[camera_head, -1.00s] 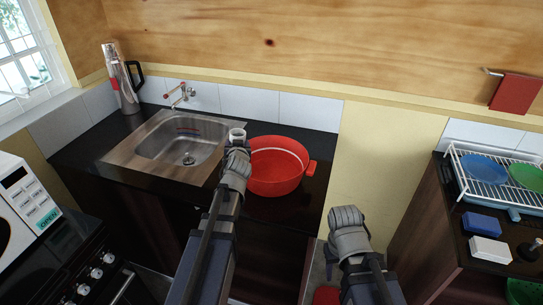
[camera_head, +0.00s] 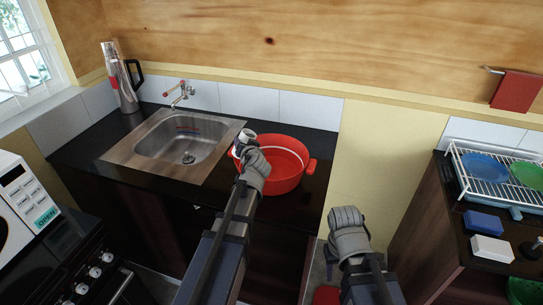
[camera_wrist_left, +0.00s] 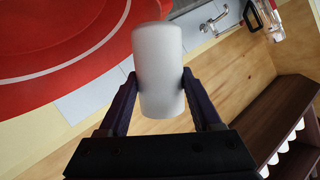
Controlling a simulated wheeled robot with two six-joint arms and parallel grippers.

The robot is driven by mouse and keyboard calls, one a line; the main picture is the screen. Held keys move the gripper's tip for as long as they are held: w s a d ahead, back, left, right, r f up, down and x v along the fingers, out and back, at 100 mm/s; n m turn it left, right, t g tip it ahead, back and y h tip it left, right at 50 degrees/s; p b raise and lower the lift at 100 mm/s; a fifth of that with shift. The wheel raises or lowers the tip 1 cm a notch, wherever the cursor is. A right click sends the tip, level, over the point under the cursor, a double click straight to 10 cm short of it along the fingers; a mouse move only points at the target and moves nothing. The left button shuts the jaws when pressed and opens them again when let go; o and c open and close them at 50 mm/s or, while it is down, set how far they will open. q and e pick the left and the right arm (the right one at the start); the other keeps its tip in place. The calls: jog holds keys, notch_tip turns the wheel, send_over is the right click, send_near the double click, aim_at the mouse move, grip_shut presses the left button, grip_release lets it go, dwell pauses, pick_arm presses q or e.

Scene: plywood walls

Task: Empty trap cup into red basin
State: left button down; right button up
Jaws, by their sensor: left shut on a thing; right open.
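The trap cup is a small white cylinder (camera_head: 246,136) at the tip of my left gripper (camera_head: 252,152). In the left wrist view the white cup (camera_wrist_left: 159,70) is clamped between the two dark fingers of the left gripper (camera_wrist_left: 159,90). The red basin (camera_head: 287,178) stands on the black counter right of the sink. The cup is at the basin's left rim in the head view and looks tilted; its height over the rim and its contents cannot be seen. The basin (camera_wrist_left: 60,40) also shows in the left wrist view. My right gripper (camera_head: 347,218) is empty, in front of the counter.
A steel sink (camera_head: 180,150) with a wall tap (camera_head: 180,93) is left of the basin. A steel jug (camera_head: 120,80) stands at the back left. A dish rack (camera_head: 500,170), a blue sponge (camera_head: 483,222) and a white block (camera_head: 491,249) are on the right counter.

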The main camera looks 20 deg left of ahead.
pick_arm(q)
jog(key=shift+w+d+f+m+y+b, duration=0.4)
jog(key=shift+d+f+m+y+b, duration=0.1)
jog(key=shift+d+f+m+b, duration=0.15)
dwell(0.7)
jog(key=shift+w+d+r+m+g+y, duration=0.1)
jog(key=shift+d+r+m+g+y, duration=0.15)
jog(key=shift+r+m+y, duration=0.35)
dwell(0.7)
jog(key=shift+f+m+b, duration=0.45)
jog(key=shift+f+m, duration=0.1)
jog(key=shift+m, duration=0.2)
dwell(0.6)
jog(key=shift+r+m+y, duration=0.35)
jog(key=shift+m+y, duration=0.05)
jog(key=shift+m, duration=0.2)
dwell(0.7)
jog(key=shift+d+f+m+y+b, duration=0.1)
jog(key=shift+f+m+y+b, duration=0.3)
jog(key=shift+m+b, duration=0.35)
dwell(0.7)
jog(key=shift+w+d+f+m+y+b, duration=0.3)
jog(key=shift+w+d+f+m+b, duration=0.2)
jog(key=shift+d+b, duration=0.25)
dwell(0.5)
